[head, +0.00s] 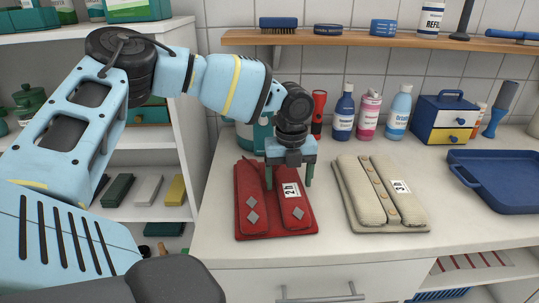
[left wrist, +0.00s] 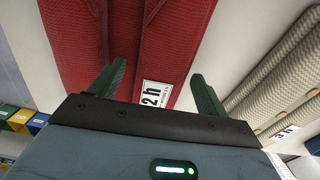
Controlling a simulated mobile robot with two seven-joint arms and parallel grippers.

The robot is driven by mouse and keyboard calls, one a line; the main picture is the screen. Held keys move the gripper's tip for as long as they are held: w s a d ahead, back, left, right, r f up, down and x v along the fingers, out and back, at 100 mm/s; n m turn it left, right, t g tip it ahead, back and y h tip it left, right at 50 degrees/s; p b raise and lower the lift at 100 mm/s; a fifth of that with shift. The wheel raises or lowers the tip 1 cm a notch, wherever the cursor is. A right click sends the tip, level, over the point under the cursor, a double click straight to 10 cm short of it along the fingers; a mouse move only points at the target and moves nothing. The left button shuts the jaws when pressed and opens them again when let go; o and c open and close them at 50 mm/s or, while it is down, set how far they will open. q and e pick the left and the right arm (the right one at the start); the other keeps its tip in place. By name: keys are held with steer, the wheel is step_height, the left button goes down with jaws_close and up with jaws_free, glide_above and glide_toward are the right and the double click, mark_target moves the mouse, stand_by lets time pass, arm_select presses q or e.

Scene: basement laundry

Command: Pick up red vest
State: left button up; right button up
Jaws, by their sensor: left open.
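The red vest (head: 262,219) lies folded flat on the white counter, with grey diamond patches and a white tag. It also fills the upper left of the left wrist view (left wrist: 70,35). My left gripper (head: 289,183) is over the vest's far part, pointing down, with its two green fingers apart. In the left wrist view the open fingers (left wrist: 155,85) stand either side of the white tag, with nothing held. Whether the fingertips touch the cloth I cannot tell. My right gripper is not in view.
A beige folded vest (head: 355,190) lies to the right of the red one. A blue tray (head: 500,185) is farther right. Bottles, a red flashlight (head: 318,115) and a small drawer box (head: 443,124) stand along the wall under a wooden shelf (head: 390,41). The counter's front strip is clear.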

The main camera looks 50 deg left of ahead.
arm_select(q)
steer(key=shift+f, duration=0.3)
steer(key=shift+c, duration=0.3)
steer(key=c, duration=1.1)
steer(key=shift+r, duration=5.05)
steer(key=shift+c, duration=0.2)
